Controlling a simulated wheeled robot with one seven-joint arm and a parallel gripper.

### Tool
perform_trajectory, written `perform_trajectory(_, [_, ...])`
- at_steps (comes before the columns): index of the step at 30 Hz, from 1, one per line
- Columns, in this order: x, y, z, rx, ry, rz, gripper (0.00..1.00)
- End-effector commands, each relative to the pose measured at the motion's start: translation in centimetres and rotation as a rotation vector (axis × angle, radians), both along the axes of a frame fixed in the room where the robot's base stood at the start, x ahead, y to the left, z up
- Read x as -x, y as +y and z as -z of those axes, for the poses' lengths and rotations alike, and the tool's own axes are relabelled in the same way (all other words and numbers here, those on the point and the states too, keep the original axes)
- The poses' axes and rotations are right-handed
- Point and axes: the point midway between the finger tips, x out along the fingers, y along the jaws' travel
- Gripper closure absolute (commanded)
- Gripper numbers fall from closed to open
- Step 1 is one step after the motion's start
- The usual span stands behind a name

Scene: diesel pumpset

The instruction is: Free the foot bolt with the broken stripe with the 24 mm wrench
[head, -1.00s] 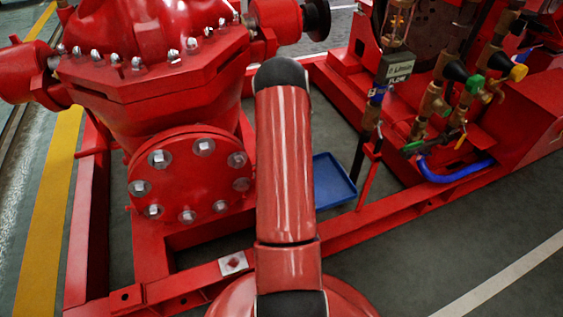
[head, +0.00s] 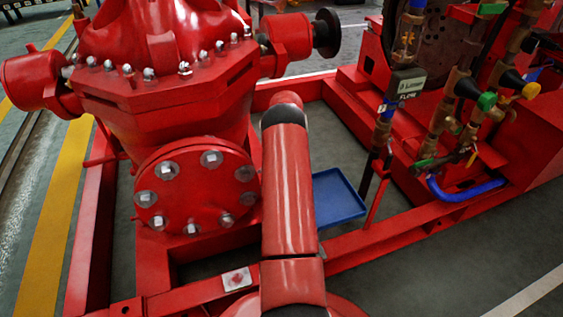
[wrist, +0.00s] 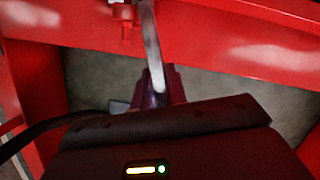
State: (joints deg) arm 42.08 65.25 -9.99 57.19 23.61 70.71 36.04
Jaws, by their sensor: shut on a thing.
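My gripper (wrist: 158,92) shows in the wrist view, its dark fingers shut on a silver wrench (wrist: 152,45). The shank runs up out of the top of the picture, so its far head and size mark are hidden. A small red bolt-like fitting (wrist: 124,12) sits on the red beam just left of the shank; I cannot tell if it touches the wrench. No stripe can be made out. In the head view my arm hides the gripper and wrench. A pale plate with a red bolt head (head: 237,278) lies on the front rail, left of my arm.
The red pump (head: 165,100) with its bolted round flange (head: 195,187) stands left of my arm. A blue tray (head: 338,197) lies on the floor inside the red frame. Brass valves and pipes (head: 440,125) stand at right. Open floor lies at front right.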

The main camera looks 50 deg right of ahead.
Motion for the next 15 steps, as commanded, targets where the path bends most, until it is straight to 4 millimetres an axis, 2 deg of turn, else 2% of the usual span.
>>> perform_trajectory(15, [-0.43,-0.08,-0.38,0.002,0.001,-0.031,1.00])
